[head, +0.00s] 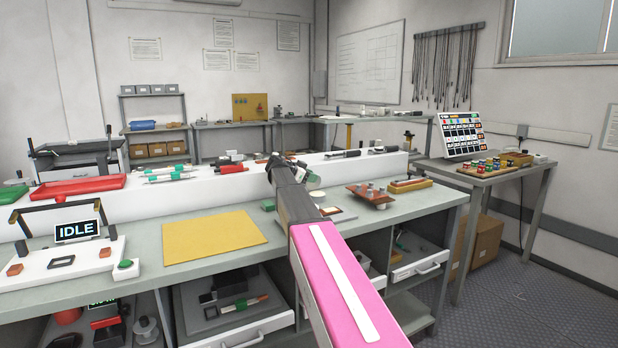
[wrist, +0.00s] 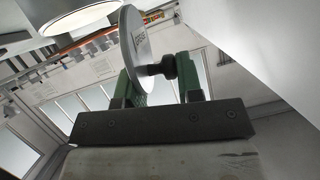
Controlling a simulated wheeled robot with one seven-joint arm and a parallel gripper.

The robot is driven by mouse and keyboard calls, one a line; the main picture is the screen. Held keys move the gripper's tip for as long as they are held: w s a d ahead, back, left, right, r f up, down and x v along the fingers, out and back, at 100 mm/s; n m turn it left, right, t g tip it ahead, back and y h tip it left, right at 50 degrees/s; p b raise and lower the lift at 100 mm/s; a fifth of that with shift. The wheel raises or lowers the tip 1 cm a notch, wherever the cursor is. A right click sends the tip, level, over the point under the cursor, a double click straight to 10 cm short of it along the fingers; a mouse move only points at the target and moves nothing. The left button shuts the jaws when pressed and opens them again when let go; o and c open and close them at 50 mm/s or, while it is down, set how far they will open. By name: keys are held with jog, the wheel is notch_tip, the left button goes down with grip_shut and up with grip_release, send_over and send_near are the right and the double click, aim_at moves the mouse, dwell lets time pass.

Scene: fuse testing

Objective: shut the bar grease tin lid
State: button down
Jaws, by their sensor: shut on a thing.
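My gripper (wrist: 163,78) is shut on the dark knob (wrist: 168,68) of a round, pale grey lid (wrist: 130,48) in the wrist view. The lid is seen nearly edge-on, standing steeply in that picture, with green finger pads on both sides of the knob. In the head view my gripper (head: 300,172) is over the middle of the long bench, and a pale disc, apparently the lid (head: 314,182), shows at its right side. My arm hides part of the bench below. I cannot pick out the grease tin with certainty.
The bench (head: 215,205) has a yellow mat (head: 213,243) left of my arm and a brown fixture (head: 370,196) to the right. A white raised ledge (head: 110,196) behind carries tools and a red tray (head: 77,187). The IDLE tester (head: 77,231) stands at the left.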

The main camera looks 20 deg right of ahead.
jog(key=shift+s+d+m+t, duration=0.1)
jog(key=shift+s+m+t, duration=0.85)
jog(key=shift+m, duration=0.35)
jog(key=shift+w, duration=0.1)
jog(key=c, duration=0.9)
grip_release()
jog(key=v, duration=1)
jog(key=shift+s+a+r, duration=0.15)
jog(key=shift+s+a, duration=0.1)
jog(key=shift+a, duration=0.05)
jog(key=shift+c, duration=0.2)
